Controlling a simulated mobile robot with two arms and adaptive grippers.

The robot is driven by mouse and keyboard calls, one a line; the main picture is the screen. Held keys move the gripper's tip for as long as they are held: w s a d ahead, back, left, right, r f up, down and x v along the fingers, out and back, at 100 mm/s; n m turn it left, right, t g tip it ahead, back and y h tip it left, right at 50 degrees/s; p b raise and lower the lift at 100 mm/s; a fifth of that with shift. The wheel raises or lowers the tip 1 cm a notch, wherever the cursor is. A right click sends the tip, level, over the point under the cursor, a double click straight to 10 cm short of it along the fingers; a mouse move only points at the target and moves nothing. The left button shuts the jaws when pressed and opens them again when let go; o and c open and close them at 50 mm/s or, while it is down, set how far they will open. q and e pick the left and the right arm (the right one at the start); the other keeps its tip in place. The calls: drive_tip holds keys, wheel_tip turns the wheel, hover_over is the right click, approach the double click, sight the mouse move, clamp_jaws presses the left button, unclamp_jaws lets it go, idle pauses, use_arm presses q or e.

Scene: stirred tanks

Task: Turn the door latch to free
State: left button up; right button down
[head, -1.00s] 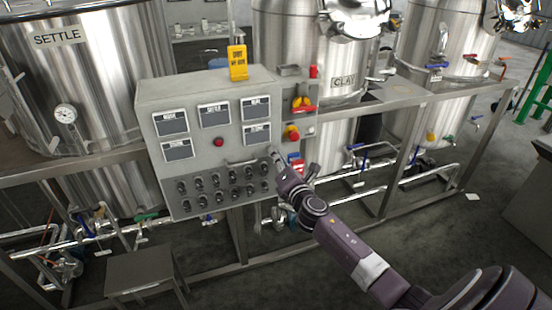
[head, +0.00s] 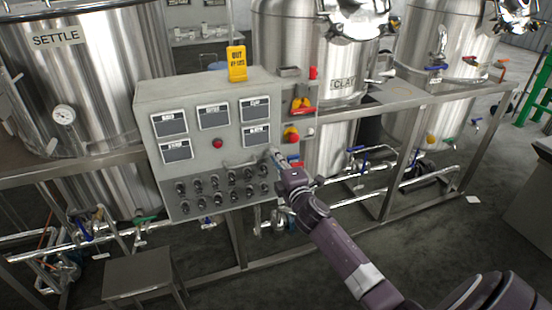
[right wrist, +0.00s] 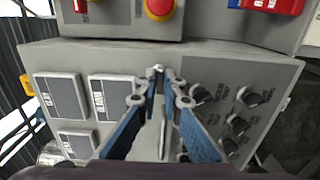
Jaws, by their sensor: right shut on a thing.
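The door latch (right wrist: 158,70) is a small pale piece near the edge of the grey panel door, mostly hidden between my fingertips. My right gripper (right wrist: 158,82) is shut on it, its two blue fingers closed in on either side. In the head view my right gripper (head: 272,154) reaches the right edge of the control box (head: 205,92), and its wrist hides part of that spot. Which way the latch is turned cannot be told. My left gripper is not in view.
The door carries dark displays (head: 212,117), a red button (head: 217,143), a grey bar handle (head: 240,162) and several knobs (head: 213,181). A red-yellow switch (head: 302,104) and stop button (head: 291,134) sit to the right.

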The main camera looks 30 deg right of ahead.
idle(0.5)
drive_tip(key=c, duration=2.1)
unclamp_jaws()
drive_tip(key=v, duration=1.2)
